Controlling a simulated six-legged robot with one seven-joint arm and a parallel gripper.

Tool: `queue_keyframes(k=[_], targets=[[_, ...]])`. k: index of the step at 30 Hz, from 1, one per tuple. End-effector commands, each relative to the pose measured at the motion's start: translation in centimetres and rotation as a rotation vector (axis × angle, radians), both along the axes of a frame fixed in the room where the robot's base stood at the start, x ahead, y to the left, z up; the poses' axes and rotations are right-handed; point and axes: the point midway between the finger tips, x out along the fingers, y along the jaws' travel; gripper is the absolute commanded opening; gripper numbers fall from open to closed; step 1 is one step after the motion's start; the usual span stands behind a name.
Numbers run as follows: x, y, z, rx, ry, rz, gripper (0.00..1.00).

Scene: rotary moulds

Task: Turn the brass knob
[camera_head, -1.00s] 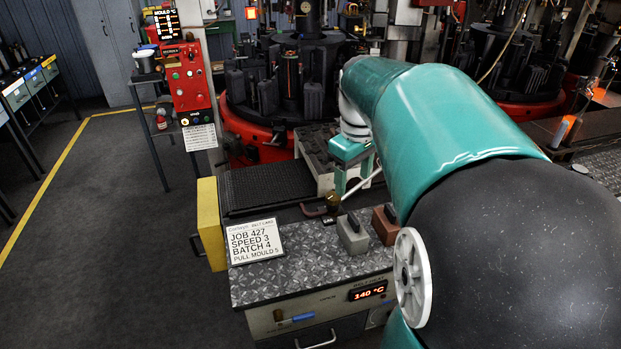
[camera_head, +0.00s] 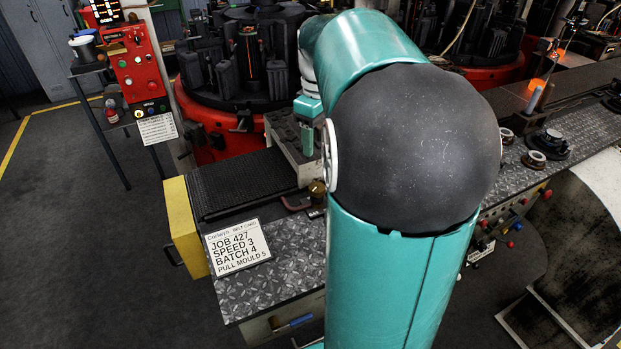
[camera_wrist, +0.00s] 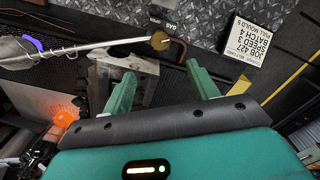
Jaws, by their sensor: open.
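The brass knob (camera_head: 317,192) stands on the dark patterned bench top, close to the left edge of my arm in the head view. In the wrist view the brass knob (camera_wrist: 160,40) shows as a round golden face beside a small plate that seems to read GAS. My gripper (camera_wrist: 160,73) is open and empty. Its two green fingers point towards the knob, which lies beyond the tips and between their lines, apart from them. In the head view my gripper (camera_head: 307,135) is partly hidden and hangs behind the knob, over the grey block.
A reddish-brown bent bar (camera_wrist: 178,50) lies beside the knob. A long metal rod (camera_wrist: 90,48) runs up close to it. A white job sign (camera_head: 237,247) and yellow box (camera_head: 184,228) stand left. A glowing orange piece (camera_wrist: 62,110) shows lower left in the wrist view.

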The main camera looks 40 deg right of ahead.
Motion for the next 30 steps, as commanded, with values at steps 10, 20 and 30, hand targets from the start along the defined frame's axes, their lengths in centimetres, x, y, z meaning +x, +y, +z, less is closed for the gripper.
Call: queue_keyframes(k=[10, 20, 30], targets=[[-0.6, 0.2, -5.1, 0.004, 0.005, 0.0, 0.59], [-0.4, 0.3, -11.4, 0.003, 0.004, 0.001, 0.59], [0.0, 0.2, -13.8, 0.002, 0.001, 0.002, 0.59]])
